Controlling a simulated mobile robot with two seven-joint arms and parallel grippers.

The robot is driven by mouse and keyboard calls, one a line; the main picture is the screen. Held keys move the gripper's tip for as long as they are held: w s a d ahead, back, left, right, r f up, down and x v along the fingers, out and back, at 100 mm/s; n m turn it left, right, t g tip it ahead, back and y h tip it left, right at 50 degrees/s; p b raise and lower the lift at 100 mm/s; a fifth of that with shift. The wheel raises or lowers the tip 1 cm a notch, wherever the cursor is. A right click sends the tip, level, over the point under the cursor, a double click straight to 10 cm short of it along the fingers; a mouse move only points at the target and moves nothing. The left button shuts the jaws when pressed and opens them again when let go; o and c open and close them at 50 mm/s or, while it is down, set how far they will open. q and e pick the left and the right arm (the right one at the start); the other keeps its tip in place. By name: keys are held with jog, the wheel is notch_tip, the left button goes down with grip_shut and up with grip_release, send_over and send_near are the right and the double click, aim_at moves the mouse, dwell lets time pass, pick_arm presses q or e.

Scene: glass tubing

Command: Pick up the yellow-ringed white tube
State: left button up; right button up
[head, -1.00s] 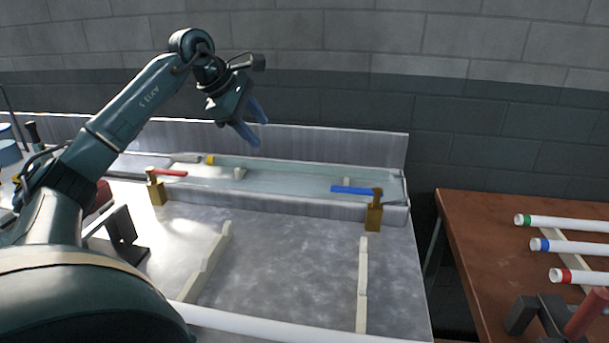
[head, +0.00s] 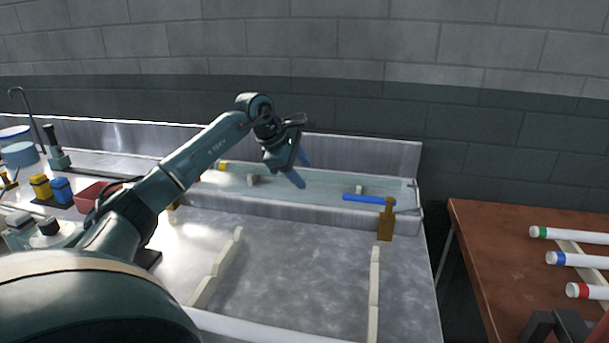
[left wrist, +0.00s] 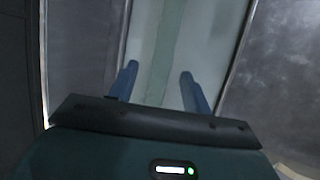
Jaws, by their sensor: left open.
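A yellow ring (head: 222,166) shows in the long trough at the back of the bench in the head view, just past my left forearm. The tube body by it is hard to make out against the pale trough. My left gripper (head: 301,170) is over the trough, right of the yellow ring, with blue fingers apart and pointing down. In the left wrist view the open fingers (left wrist: 158,70) have the pale trough floor between them, with nothing clearly held. My right gripper is not clearly seen.
The trough (head: 345,222) has a blue-handled brass valve (head: 386,220) at its right. Pale rails (head: 374,285) lie on the grey bench, with a white bar (head: 270,326) in front. White tubes with green (head: 537,232), blue (head: 554,258) and red (head: 575,290) rings lie on the brown table.

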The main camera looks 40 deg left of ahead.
pick_arm(q)
jog(key=shift+c, duration=0.4)
grip_shut()
